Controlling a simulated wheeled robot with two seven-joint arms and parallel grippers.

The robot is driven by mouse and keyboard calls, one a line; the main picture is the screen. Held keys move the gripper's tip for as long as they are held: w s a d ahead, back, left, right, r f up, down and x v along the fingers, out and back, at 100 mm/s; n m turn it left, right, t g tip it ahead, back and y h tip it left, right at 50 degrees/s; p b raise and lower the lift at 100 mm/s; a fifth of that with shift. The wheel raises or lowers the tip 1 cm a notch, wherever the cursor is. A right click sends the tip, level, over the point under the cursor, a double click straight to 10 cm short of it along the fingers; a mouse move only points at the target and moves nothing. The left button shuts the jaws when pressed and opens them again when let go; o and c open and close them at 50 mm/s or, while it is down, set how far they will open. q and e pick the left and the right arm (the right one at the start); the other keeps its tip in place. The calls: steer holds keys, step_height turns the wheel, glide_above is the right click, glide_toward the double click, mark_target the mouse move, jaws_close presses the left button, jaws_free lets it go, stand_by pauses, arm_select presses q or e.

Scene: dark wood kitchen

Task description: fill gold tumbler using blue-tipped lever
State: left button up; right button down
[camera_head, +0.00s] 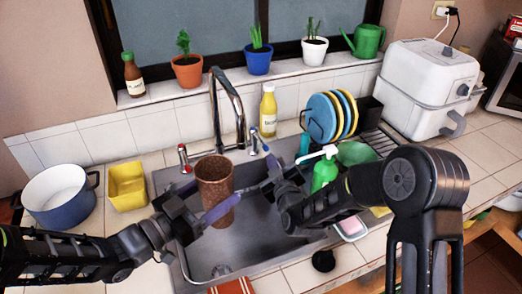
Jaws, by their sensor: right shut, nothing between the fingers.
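The gold tumbler (214,183), brownish gold and speckled, is upright over the sink, below and just left of the tap spout. My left gripper (222,209) has a finger across the tumbler's front and appears shut on it; the other finger is mostly hidden. The blue-tipped lever (253,138) stands at the sink's back rim, right of the tap (226,105). My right gripper (262,186) is shut and empty, in front of and below that lever, right of the tumbler. I see no water stream.
A red-tipped lever (183,157) stands left of the tap. A yellow bottle (268,110) is behind the sink. A green soap bottle (324,171) and a plate rack (333,117) are to the right. A yellow container (127,186) and blue pot (62,194) are left.

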steer(key=s+a+r+n, duration=0.1)
steer(key=s+a+n, duration=0.1)
steer(key=s+n, duration=0.3)
steer(key=s+a+r+n+t, duration=0.1)
steer(key=s+a+r+n, duration=0.1)
steer(key=s+n, duration=0.3)
steer(key=shift+a+n+y, duration=0.3)
steer(key=shift+a+n, duration=0.15)
steer(key=shift+n, duration=0.65)
steer(key=shift+w, duration=0.15)
glide_toward(258, 139)
steer(key=w+a, duration=0.4)
steer(key=a, duration=0.1)
steer(key=shift+w+d+f, duration=0.15)
steer(key=shift+w+d, duration=0.05)
steer(key=shift+d, duration=0.4)
steer(key=shift+w+d+f, duration=0.15)
steer(key=shift+w+d, duration=0.1)
steer(key=shift+d, duration=0.35)
steer(key=shift+w+d+f, duration=0.1)
steer(key=shift+w+d, duration=0.1)
steer(key=shift+d, duration=0.4)
